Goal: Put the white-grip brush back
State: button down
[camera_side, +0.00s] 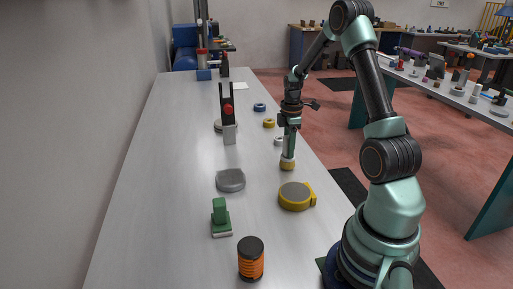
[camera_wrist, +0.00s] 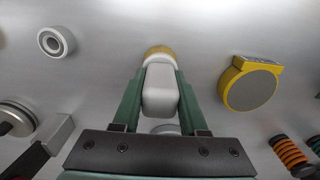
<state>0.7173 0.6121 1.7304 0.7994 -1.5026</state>
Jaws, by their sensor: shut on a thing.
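My gripper (camera_side: 288,157) points straight down over the right edge area of the bench. In the wrist view, my gripper (camera_wrist: 160,95) is shut on a white block, the grip of the white-grip brush (camera_wrist: 160,90), which lies between the two green fingers. Just past the fingertips is a round yellow piece with a pale rim (camera_wrist: 158,51); it also shows under the fingers in the side view (camera_side: 288,165). I cannot tell whether it is part of the brush or a separate thing beneath it. The brush's bristles are hidden.
A yellow tape measure (camera_side: 295,196) lies near my gripper, with a white ring (camera_side: 279,141) behind. The bench's left side is clear.

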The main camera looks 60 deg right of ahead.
jog(key=shift+f, duration=0.25)
jog(key=shift+f, duration=0.25)
jog(key=shift+c, duration=2.2)
grip_release()
jog(key=r, duration=0.8)
jog(key=a+r, duration=0.1)
jog(key=r, duration=0.3)
jog(key=shift+w, duration=0.35)
jog(key=s+a+r+m+t, duration=0.1)
jog(key=a+r+m+t, duration=0.1)
jog(key=a, duration=0.7)
jog(key=s+a+r+m+t, duration=0.1)
jog(key=s+a+r+m, duration=0.1)
jog(key=a, duration=0.7)
jog(key=s+a+r+m+t, duration=0.2)
jog(key=a+r+m, duration=0.2)
jog(key=a, duration=0.6)
jog(key=shift+s+r+m+t, duration=0.2)
jog(key=shift+r+m+t, duration=0.1)
jog(key=shift+m, duration=0.2)
